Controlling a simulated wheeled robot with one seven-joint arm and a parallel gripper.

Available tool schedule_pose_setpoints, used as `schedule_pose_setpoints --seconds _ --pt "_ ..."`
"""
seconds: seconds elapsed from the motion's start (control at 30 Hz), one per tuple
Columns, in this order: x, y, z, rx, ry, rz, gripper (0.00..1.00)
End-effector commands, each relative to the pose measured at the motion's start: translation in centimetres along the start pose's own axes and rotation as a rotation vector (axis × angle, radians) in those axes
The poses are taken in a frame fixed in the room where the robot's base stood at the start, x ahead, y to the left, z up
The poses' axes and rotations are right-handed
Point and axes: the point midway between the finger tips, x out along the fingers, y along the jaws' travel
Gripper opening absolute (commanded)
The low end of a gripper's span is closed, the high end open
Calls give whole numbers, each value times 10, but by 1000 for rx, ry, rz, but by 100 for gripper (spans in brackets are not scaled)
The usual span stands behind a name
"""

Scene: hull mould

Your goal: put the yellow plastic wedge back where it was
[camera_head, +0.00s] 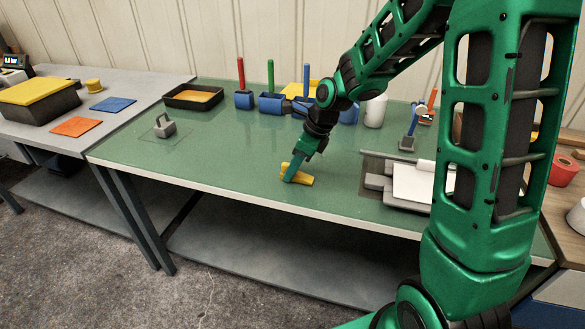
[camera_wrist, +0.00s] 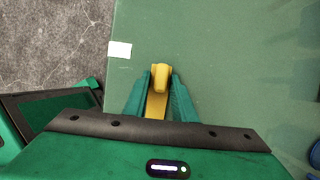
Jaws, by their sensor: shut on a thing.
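The yellow plastic wedge (camera_head: 303,178) is at the front middle of the green table in the head view, low at the tabletop. My gripper (camera_head: 291,174) is shut on it, with the fingers pointing down. In the wrist view the wedge (camera_wrist: 158,80) sits between the two green fingers of my gripper (camera_wrist: 160,88), and its rounded end sticks out past them. I cannot tell whether the wedge touches the table. No marked place for the wedge is clear to me in these views.
On the green table (camera_head: 225,160), a grey weight-like block (camera_head: 165,126) stands at left and a black tray (camera_head: 193,97) behind it. Blue holders (camera_head: 270,103) and a white bottle (camera_head: 375,111) stand at the back. Grey plates with a white sheet (camera_head: 411,182) lie at right. The middle-left tabletop is clear.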

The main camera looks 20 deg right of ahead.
Motion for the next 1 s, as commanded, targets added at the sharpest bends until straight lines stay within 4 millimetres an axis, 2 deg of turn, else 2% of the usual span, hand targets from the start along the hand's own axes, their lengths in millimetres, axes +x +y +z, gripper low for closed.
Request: schedule_pose_setpoints --seconds 0.03,0.1,0.47,0.67,1.0 --pt "0 0 0 0 0 0 31" --pt "0 0 0 0 0 0 43" --pt "-4 0 1 0 0 0 43" --pt "-32 -1 1 1 -1 -4 43" --pt "-97 0 1 0 -1 -3 43"
